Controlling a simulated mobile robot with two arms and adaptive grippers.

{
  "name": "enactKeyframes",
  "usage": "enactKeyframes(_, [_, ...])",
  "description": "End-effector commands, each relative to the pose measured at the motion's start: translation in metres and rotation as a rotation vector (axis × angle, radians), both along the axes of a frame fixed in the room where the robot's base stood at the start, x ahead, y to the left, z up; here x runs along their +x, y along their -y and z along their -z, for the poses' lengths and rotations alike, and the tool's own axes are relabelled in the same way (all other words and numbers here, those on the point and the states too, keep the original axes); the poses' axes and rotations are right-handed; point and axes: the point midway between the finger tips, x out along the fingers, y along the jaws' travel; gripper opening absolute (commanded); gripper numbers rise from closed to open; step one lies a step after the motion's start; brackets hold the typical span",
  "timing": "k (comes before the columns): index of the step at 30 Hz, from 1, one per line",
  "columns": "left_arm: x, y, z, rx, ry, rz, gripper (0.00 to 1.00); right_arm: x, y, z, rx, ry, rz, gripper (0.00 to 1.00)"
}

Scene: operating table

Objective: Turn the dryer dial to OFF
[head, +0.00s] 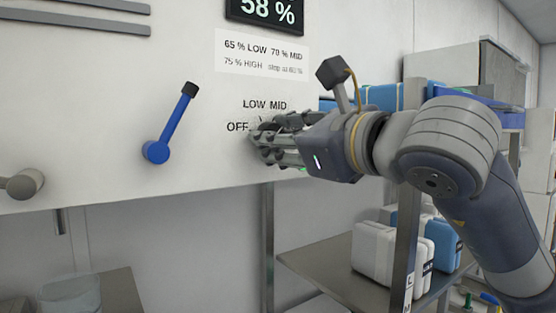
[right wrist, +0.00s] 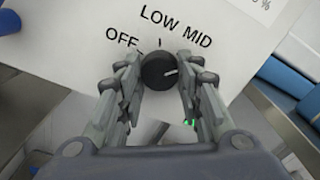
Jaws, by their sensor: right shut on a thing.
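The dryer dial (right wrist: 157,74) is a round black knob on the white panel (head: 90,100). In the right wrist view it sits between my right gripper's fingers (right wrist: 160,85), which are shut on its two sides. A pale pointer mark on the dial points right, past the MID label and away from OFF. The labels OFF (right wrist: 122,42), LOW and MID are printed around the knob; any label further right is hidden by a finger. In the head view my right gripper (head: 268,145) covers most of the dial. My left gripper is not in view.
A display (head: 266,10) reading 58 % sits above a printed sign (head: 262,57) with LOW, MID and HIGH percentages. A blue lever (head: 172,125) and a grey knob (head: 22,184) stick out left of the dial. A metal shelf (head: 330,268) with white and blue containers stands below right.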

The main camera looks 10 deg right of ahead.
Motion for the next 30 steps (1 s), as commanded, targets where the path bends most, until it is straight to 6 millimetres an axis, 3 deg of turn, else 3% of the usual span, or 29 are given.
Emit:
enactKeyframes(1, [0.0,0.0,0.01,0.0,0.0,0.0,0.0,-0.001,0.0,0.003,-0.04,0.021,0.0,0.09])
enactKeyframes(12, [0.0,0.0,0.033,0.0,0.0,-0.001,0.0,0.0,0.001,0.0,-0.366,0.154,0.001,0.09])
enactKeyframes(30, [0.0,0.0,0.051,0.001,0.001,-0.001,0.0,0.0,0.001,-0.003,-0.893,0.372,0.0,0.09])
